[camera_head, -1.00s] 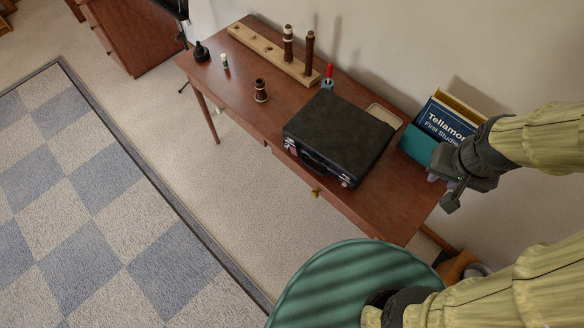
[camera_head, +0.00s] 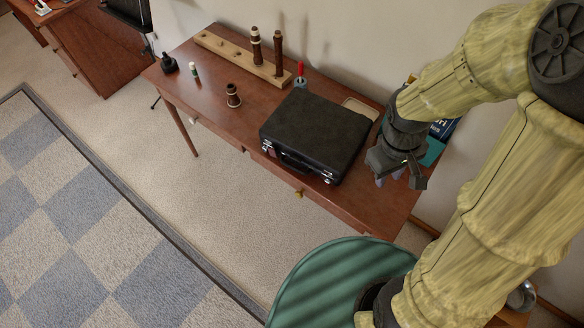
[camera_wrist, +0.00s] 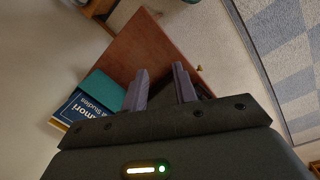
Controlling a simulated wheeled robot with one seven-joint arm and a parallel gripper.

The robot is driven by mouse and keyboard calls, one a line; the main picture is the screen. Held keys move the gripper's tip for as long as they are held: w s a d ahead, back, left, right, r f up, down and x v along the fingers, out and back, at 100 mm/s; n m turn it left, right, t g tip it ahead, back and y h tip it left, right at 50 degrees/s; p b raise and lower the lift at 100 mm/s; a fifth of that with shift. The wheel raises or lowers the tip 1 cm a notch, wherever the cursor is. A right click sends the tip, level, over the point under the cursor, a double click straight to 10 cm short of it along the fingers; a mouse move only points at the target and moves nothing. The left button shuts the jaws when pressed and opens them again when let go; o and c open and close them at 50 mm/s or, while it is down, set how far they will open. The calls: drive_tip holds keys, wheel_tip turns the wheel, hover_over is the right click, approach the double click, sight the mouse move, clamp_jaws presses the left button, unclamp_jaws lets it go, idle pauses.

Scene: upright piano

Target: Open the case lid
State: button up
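The black case (camera_head: 315,132) lies flat on the brown desk with its lid shut. Its handle and latches are on the front side, facing the desk's front edge. My gripper (camera_head: 399,184) is above the right end of the desk, to the right of the case and apart from it. In the wrist view its two fingers (camera_wrist: 160,88) stand apart with nothing between them. A dark patch beside the right finger there may be part of the case; most of it is hidden by my gripper.
The desk (camera_head: 215,75) also holds a wooden rack (camera_head: 240,54) with upright woodwind pieces, a short joint (camera_head: 233,95) and small bottles. A tan tray (camera_head: 361,107) lies behind the case. A green round seat (camera_head: 335,280) is in front.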

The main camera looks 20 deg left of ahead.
sight(295, 160)
drive_tip(key=a+f+n+t+h+b, duration=0.2)
drive_tip(key=a+f+n+h+b, duration=0.3)
drive_tip(key=f+n, duration=0.5)
drive_tip(key=a+f+n+t+h+b, duration=0.1)
drive_tip(key=a+f+n+h+b, duration=0.45)
drive_tip(key=n, duration=0.75)
drive_tip(key=s+a+f+n+t+y+b, duration=0.1)
drive_tip(key=a+f+n+t+y+b, duration=0.2)
drive_tip(key=a+f+n+t, duration=0.3)
drive_tip(key=s+a+f+n+t+y+b, duration=0.2)
drive_tip(key=a+f+n+t+b, duration=0.3)
drive_tip(key=a+n, duration=0.8)
wheel_tip(295, 160, down, 2)
drive_tip(key=n+t+y, duration=0.1)
drive_tip(key=t, duration=0.2)
drive_tip(key=shift+s+a, duration=0.25)
drive_tip(key=shift+a, duration=0.15)
drive_tip(key=shift+y, duration=0.25)
drive_tip(key=x, duration=1.7)
drive_tip(key=shift+w+d+r+p, duration=0.1)
drive_tip(key=shift+w+p, duration=0.1)
drive_tip(key=shift+p, duration=0.15)
drive_tip(key=shift+c, duration=0.5)
clamp_jaws()
